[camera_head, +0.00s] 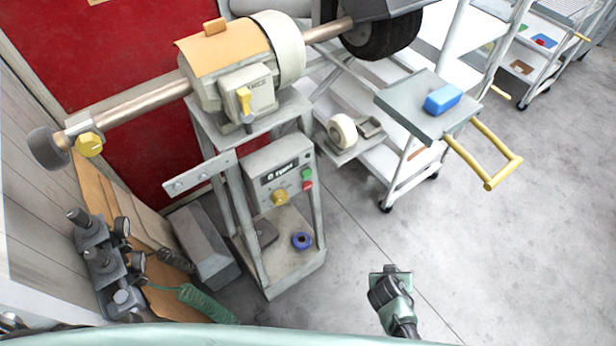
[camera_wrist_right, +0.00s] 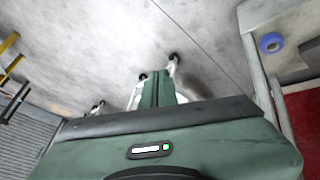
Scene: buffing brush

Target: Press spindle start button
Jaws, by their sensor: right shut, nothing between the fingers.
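The control box (camera_head: 281,178) sits on the front of the grinder stand, with a dark label panel. It carries a green button (camera_head: 307,173), a red button (camera_head: 308,186) just below it and a yellow knob (camera_head: 279,197) to their left. My right gripper (camera_head: 390,270) is over the grey floor, to the lower right of the box and apart from it. Its green fingers (camera_wrist_right: 160,86) are closed together and empty in the right wrist view. The buttons do not show in the right wrist view. My left gripper is not in view.
The buffing machine (camera_head: 240,60) with its long shaft tops the stand (camera_head: 270,277). A blue ring (camera_head: 301,241) lies on the stand's lower shelf. A cart (camera_head: 420,105) with yellow handle and blue block stands right. Valves and hoses (camera_head: 110,262) are at left. Floor at right is clear.

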